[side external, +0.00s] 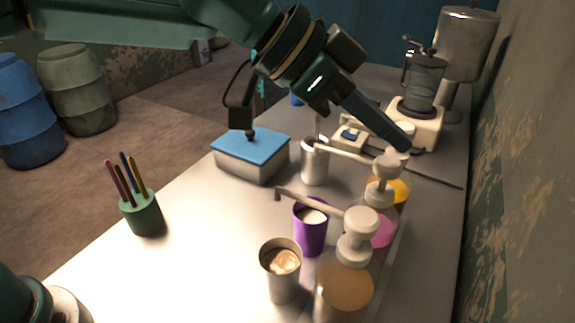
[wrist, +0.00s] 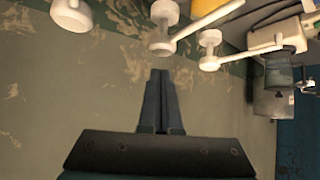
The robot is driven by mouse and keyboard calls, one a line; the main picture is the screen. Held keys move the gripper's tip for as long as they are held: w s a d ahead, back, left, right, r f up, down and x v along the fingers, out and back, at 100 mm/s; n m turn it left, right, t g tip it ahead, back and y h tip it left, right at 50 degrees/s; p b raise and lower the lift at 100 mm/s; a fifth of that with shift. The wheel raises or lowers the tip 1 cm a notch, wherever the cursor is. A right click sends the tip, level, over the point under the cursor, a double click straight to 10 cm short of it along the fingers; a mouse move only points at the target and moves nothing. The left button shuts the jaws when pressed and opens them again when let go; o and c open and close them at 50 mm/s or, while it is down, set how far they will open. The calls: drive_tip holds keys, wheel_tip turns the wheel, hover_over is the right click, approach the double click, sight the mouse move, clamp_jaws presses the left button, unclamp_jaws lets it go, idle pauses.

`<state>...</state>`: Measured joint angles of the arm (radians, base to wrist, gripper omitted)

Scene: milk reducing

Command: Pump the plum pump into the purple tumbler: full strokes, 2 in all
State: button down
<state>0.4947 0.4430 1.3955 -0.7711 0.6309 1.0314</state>
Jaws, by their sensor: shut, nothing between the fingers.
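The plum pump (side external: 388,165) has a cream head and a long spout reaching left, above a bottle of pinkish-purple liquid (side external: 381,230). The purple tumbler (side external: 311,235) stands upright below the spout's end, with pale liquid inside. My gripper (side external: 408,149) is shut and empty, its tips close to the plum pump's head, slightly right of it in the side view. I cannot tell whether they touch. In the wrist view my gripper (wrist: 160,73) points toward the middle pump head (wrist: 163,14), with a gap in the picture between them.
A tan-liquid pump (side external: 358,228) stands in front, its spout over a steel cup (side external: 282,270). A yellow-liquid bottle (side external: 402,188) stands behind, near another steel cup (side external: 314,165). A blue-lidded box (side external: 250,150), pen holder (side external: 143,213) and blender-like machine (side external: 420,95) stand around.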

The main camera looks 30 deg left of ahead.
sight(388, 162)
drive_tip(key=shift+f, duration=0.15)
drive_tip(key=shift+f, duration=1.6)
drive_tip(key=shift+r, duration=1.65)
drive_tip(key=shift+f, duration=0.1)
drive_tip(key=shift+f, duration=1.6)
drive_tip(key=shift+r, duration=1.65)
drive_tip(key=shift+d, duration=0.1)
